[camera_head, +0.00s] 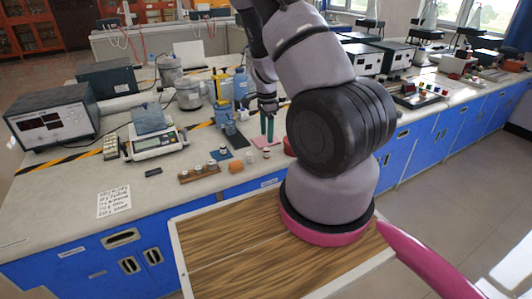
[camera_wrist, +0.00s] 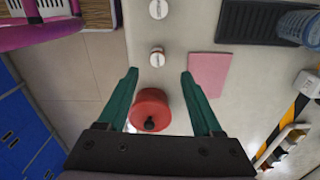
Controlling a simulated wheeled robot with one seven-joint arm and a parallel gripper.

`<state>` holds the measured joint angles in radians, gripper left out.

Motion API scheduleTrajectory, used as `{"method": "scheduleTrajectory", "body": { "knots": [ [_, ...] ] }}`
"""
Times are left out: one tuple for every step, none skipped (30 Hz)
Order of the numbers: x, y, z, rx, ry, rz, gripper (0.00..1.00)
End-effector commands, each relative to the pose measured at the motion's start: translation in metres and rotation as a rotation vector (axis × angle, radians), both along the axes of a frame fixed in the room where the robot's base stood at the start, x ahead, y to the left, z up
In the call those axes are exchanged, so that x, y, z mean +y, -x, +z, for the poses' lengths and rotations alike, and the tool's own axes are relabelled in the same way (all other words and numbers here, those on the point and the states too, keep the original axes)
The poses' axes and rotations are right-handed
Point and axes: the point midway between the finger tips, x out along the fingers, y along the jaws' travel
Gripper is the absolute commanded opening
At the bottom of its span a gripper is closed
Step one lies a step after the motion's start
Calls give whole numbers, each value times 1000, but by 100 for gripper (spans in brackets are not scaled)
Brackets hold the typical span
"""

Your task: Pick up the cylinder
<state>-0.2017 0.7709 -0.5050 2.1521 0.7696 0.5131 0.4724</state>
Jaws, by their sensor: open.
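A small cylinder with a white top (camera_wrist: 157,57) stands on the bench. It appears between and just past my fingertips in the wrist view, and in the head view it (camera_head: 265,153) is by the front edge of a pink mat. My gripper (camera_wrist: 158,75) is open, with its two green fingers spread and nothing held between them. In the head view, my gripper (camera_head: 267,138) points down above the pink mat area. A similar white-topped piece (camera_wrist: 158,8) stands farther up in the wrist view.
A red round object with a black knob (camera_wrist: 150,108) shows between my fingers, nearer the palm. The pink mat (camera_wrist: 208,75), dark mat (camera_wrist: 262,22) and blue bottle (camera_wrist: 300,27) are close by. A wooden block (camera_head: 200,173) and balance (camera_head: 157,142) stand left.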

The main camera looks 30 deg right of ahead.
Motion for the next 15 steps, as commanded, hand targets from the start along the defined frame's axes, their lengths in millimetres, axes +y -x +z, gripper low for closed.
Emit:
{"method": "scheduleTrajectory", "body": {
  "knots": [
    [-1,1,-9,2,0,0,67],
    [-1,0,-13,2,0,-1,67],
    [0,0,-18,1,-1,0,67],
    [0,0,-20,1,-1,0,67],
    [0,0,-23,0,0,0,67],
    [0,0,-25,0,0,1,67],
    [0,0,-27,0,-1,2,67],
    [0,0,-29,0,-1,2,67],
    [0,1,-32,0,-2,0,67],
    [0,1,-36,1,-1,0,67],
    [0,2,-40,1,-1,1,67],
    [1,4,-47,3,-2,0,67],
    [1,4,-51,2,-1,-1,67],
    [2,5,-56,2,-2,-1,67],
    [2,5,-62,2,-2,0,67]
  ]
}}
